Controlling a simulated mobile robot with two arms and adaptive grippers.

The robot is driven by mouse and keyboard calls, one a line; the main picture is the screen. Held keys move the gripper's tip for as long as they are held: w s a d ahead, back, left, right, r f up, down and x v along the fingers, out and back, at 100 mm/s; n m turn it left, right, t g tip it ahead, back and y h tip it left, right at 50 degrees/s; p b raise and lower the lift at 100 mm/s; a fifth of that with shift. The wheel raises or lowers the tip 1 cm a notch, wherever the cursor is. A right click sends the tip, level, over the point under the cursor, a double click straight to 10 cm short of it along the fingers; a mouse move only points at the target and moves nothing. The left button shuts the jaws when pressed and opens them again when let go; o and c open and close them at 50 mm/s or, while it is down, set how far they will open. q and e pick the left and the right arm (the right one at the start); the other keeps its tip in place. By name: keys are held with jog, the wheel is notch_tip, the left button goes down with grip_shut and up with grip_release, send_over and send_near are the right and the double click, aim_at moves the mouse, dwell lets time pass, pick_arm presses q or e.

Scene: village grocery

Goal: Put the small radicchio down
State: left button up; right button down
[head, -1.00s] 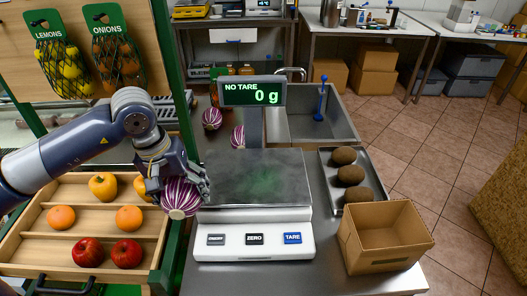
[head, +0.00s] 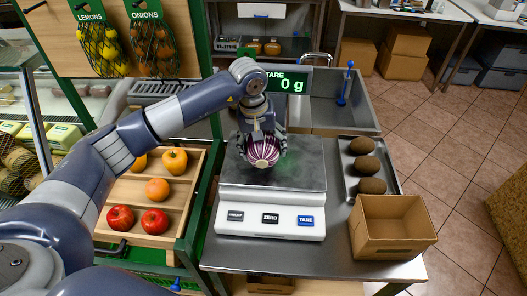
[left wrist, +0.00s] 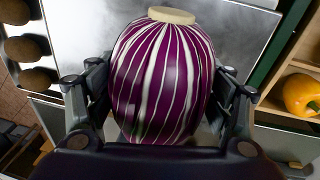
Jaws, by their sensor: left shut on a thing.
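The small radicchio (head: 263,153), purple with white stripes, is between the fingers of my left gripper (head: 262,148), over the scale's metal plate (head: 302,166). In the left wrist view the radicchio (left wrist: 160,80) fills the middle, its pale stem end at the top, with the fingers on both sides. My left gripper is shut on it. I cannot tell whether its underside touches the plate. The scale display (head: 290,84) reads 0 g. My right gripper is not in view.
A tray with several brown kiwi-like fruits (head: 365,165) and an open cardboard box (head: 392,225) stand right of the scale. A wooden crate (head: 183,205) with peppers, an orange and apples is at left. A sink (head: 372,108) lies behind.

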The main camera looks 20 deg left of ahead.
pick_arm(q)
notch_tip(320, 180, down, 3)
jog(key=shift+p, duration=0.9)
jog(key=shift+f, duration=0.25)
jog(key=shift+f+b, duration=0.2)
jog(key=shift+b, duration=0.15)
jog(key=o, duration=1.3)
